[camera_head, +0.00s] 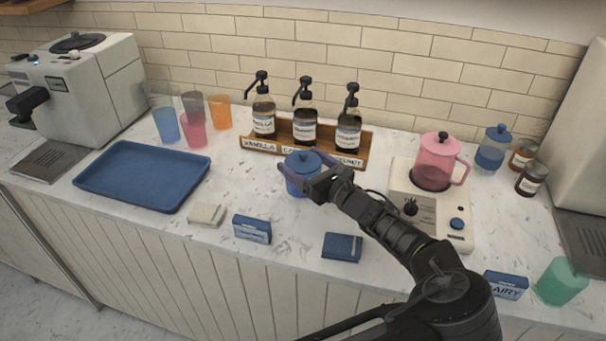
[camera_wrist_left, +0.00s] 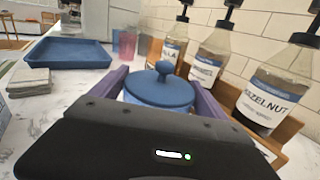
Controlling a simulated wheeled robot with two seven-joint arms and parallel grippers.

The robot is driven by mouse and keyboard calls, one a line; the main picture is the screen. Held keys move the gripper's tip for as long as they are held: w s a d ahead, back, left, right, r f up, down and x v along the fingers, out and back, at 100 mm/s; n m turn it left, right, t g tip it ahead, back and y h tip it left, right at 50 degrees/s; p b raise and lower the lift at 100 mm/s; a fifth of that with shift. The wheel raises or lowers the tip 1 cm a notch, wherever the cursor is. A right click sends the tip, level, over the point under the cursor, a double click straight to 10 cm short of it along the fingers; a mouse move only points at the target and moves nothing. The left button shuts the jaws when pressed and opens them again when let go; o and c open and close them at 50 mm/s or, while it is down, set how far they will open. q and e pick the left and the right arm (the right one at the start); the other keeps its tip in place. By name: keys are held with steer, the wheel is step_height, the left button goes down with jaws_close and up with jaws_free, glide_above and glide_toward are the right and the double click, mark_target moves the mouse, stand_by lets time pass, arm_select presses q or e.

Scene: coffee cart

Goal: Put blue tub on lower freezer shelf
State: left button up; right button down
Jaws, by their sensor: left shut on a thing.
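The blue tub (camera_head: 302,166) has a round lid with a knob. It is upright on or just above the counter, in front of the syrup rack; I cannot tell if it touches the counter. My left gripper (camera_head: 304,173) is shut on it, with a purple finger on either side. In the left wrist view, the tub's lid (camera_wrist_left: 160,88) shows between the fingers (camera_wrist_left: 160,95), while its lower part is mostly hidden by the gripper body. My right gripper is not in view. No freezer shelf can be made out.
The wooden rack (camera_head: 262,146) with three pump bottles stands close behind the tub. A blue tray (camera_head: 145,176) and several cups are at left. A burner (camera_head: 459,238) with a pink pot (camera_head: 437,165) is at right. Small boxes (camera_head: 252,229) and a blue packet (camera_head: 342,247) lie near the front edge.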

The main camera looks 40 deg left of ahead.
arm_select(q)
steer(key=shift+r, duration=0.1)
step_height(320, 180, up, 10)
steer(key=shift+f, duration=0.1)
stand_by(0.3)
stand_by(0.5)
